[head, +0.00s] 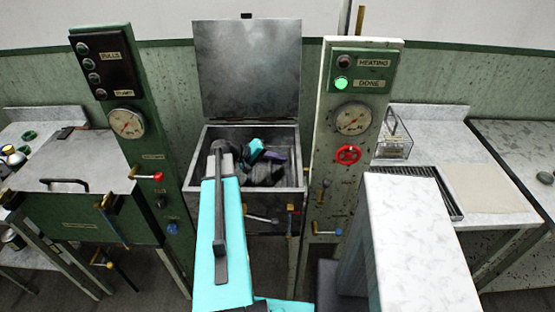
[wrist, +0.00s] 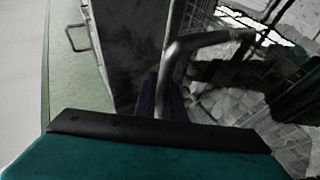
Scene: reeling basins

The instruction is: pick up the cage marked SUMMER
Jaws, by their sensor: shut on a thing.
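My gripper (head: 268,157) is down inside the open metal basin (head: 297,160), partly hidden by my own arm in the head view. In the wrist view its purple fingers (wrist: 162,100) are shut on a bent grey metal handle (wrist: 205,41). The handle belongs to a wire-mesh cage (wrist: 222,72) with pale lumps around or in it. Much of the cage is hidden in both views. No SUMMER mark can be read on it. Another wire cage (head: 395,146) with a handle stands on the counter at the right; its mark is not readable.
The basin's lid (head: 248,70) stands upright behind it. A drain grate (head: 432,188) and a pale board (head: 490,188) lie on the right counter. A closed basin (head: 75,170) is at left.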

